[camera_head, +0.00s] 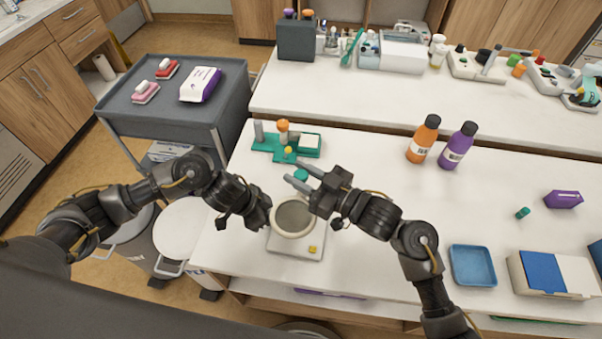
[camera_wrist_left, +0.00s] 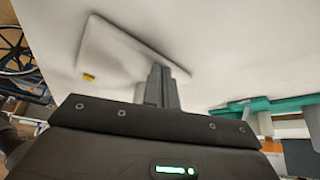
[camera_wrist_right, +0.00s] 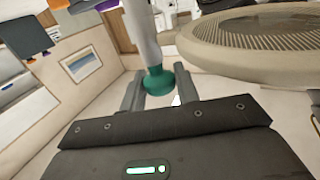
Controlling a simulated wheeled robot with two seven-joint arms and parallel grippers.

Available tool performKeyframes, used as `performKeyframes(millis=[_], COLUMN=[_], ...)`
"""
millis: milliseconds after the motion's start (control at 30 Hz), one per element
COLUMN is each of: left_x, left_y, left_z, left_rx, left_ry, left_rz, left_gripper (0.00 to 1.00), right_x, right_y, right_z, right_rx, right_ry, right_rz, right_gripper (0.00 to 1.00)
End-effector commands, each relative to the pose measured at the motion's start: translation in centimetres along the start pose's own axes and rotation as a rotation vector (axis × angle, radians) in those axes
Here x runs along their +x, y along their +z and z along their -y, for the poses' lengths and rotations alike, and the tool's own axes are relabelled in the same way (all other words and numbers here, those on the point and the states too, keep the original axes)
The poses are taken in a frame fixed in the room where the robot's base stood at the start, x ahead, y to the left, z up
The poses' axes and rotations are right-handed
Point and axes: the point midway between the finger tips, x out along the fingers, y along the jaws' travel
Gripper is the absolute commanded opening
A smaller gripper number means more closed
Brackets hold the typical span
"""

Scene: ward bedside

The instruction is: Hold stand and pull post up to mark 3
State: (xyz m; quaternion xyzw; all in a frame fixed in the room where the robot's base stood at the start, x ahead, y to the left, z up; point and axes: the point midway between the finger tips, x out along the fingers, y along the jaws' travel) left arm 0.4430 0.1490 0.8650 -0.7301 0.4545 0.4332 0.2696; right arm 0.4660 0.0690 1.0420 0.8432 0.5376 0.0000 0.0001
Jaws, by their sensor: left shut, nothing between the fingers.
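The stand has a pale square base (camera_head: 300,243) on the bench's near edge, with a round pale ring head (camera_head: 293,218) above it. The base also shows in the left wrist view (camera_wrist_left: 120,55). My left gripper (camera_head: 268,213) is beside the ring on its left; its fingers (camera_wrist_left: 160,85) are together, empty, over the base. A pale post (camera_wrist_right: 140,30) with a teal end (camera_wrist_right: 158,82) shows in the right wrist view. My right gripper (camera_head: 299,181) has its fingers either side of the teal end; whether they press on it I cannot tell. Post marks are not readable.
A green rack (camera_head: 270,147) stands behind the stand. Orange (camera_head: 423,140) and purple (camera_head: 458,147) bottles stand at right, with a blue tray (camera_head: 473,266) nearer the front. A grey cart (camera_head: 170,130) is at left.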

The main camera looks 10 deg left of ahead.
Motion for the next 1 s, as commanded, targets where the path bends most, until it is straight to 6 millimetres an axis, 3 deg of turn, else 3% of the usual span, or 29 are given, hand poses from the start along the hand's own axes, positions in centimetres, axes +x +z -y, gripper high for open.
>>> performKeyframes(millis=[33, 233, 433, 733, 833, 1000], left_x=[0.0, 0.0, 0.0, 0.0, 0.0, 0.0], left_y=[0.0, 0.0, 0.0, 0.1, 0.1, 0.1], left_z=[0.0, 0.0, 0.0, 0.0, 0.0, 0.0], left_rx=[0.0, 0.0, 0.0, 0.0, 0.0, 0.0], left_ry=[0.0, 0.0, 0.0, 0.001, 0.001, 0.001], left_rz=[0.0, 0.0, 0.0, 0.002, 0.002, 0.003], left_gripper=[0.0, 0.0, 0.0, 0.0, 0.0, 0.0], right_x=[0.0, 0.0, 0.0, 0.0, 0.0, 0.0], right_y=[0.0, 0.0, -0.8, -7.7, -9.0, -9.6], right_z=[0.0, 0.0, 0.0, -0.1, -0.1, 0.0], right_rx=[0.0, 0.0, -0.002, -0.009, -0.006, -0.001], right_ry=[0.0, 0.0, -0.001, -0.002, -0.001, 0.0], right_rz=[0.0, 0.0, -0.003, -0.007, -0.005, -0.004], right_gripper=[0.24, 0.0, 0.0, 0.0, 0.0, 0.0])
